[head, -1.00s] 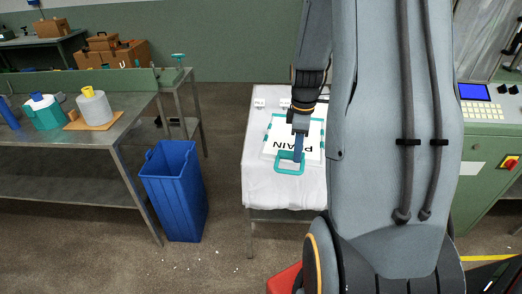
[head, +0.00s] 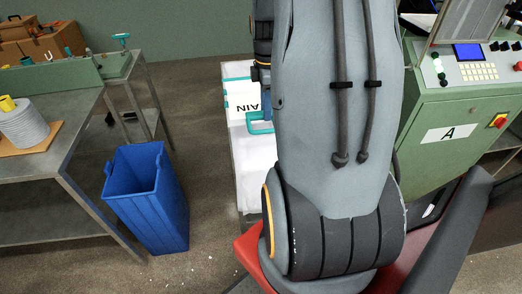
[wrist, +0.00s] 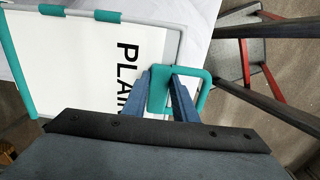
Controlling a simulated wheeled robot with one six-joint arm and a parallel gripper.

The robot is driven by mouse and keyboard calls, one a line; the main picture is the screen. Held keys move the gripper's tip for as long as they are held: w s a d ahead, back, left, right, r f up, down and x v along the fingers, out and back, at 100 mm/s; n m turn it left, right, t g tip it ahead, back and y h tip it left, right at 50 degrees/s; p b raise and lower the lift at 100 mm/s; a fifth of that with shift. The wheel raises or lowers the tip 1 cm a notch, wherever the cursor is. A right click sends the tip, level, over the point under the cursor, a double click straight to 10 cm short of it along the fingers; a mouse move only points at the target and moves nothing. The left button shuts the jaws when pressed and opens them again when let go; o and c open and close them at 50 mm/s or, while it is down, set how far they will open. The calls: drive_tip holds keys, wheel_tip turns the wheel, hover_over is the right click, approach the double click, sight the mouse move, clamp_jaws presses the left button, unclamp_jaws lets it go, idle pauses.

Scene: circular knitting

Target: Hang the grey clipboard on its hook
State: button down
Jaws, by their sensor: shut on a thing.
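The clipboard shows as a grey-rimmed board with teal edge pieces and a white sheet reading PLAIN (wrist: 85,60). In the head view the board (head: 240,96) is partly hidden by my arm. A teal loop handle (wrist: 204,92) sticks out from its edge. My gripper (wrist: 161,78) is shut on that handle, with one blue finger on each side. In the head view only part of my gripper (head: 267,108) shows beside my arm. I cannot tell whether the board touches the cloth below it. I cannot make out a hook.
A table with white cloth (head: 252,170) stands under the board. A blue bin (head: 148,200) stands left of it. A metal workbench (head: 60,150) with a grey yarn cone (head: 28,125) is at far left. Floor shows between bin and table.

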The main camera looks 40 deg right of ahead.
sight(265, 140)
drive_tip(key=shift+f+p, duration=1.6)
drive_tip(key=shift+f, duration=3.25)
drive_tip(key=shift+f, duration=0.1)
drive_tip(key=c, duration=1.4)
unclamp_jaws()
drive_tip(key=shift+c, duration=0.2)
drive_tip(key=shift+f+b, duration=0.2)
drive_tip(key=shift+b, duration=0.3)
drive_tip(key=r, duration=0.2)
drive_tip(key=r+b, duration=0.1)
drive_tip(key=r, duration=0.2)
drive_tip(key=r+b, duration=0.1)
drive_tip(key=r, duration=0.2)
drive_tip(key=shift+s+a, duration=0.1)
drive_tip(key=shift+a, duration=0.2)
